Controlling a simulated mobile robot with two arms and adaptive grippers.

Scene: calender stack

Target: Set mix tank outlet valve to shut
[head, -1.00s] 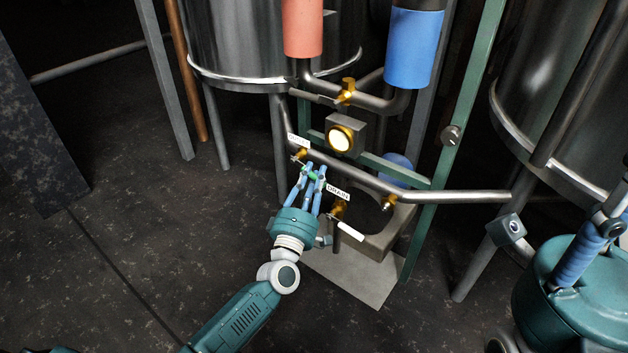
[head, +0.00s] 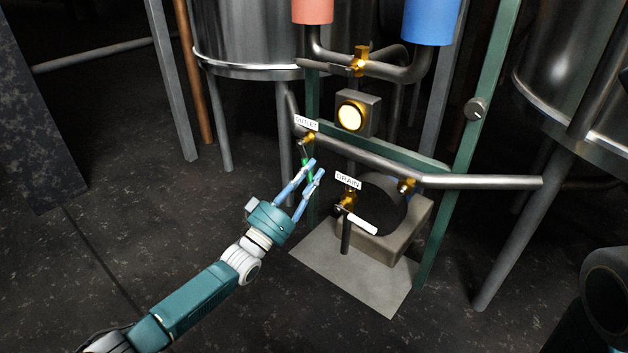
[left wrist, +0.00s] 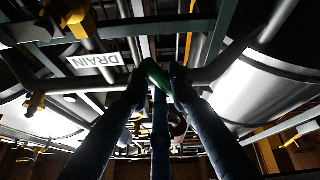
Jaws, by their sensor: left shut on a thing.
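The outlet valve (head: 308,138) is a brass body on the grey pipe under the OUTLET sign (head: 306,124). Its green-gripped handle (head: 307,172) points down from the valve, steeply across the pipe. My left gripper (head: 316,168) is shut on the handle, with its blue fingers partly hiding it. In the left wrist view the green grip (left wrist: 156,74) sits between my dark fingertips (left wrist: 160,88). My right gripper is not in view.
A round lit lamp (head: 350,116) is above the pipe. A green post (head: 467,140) stands right. Open floor lies left.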

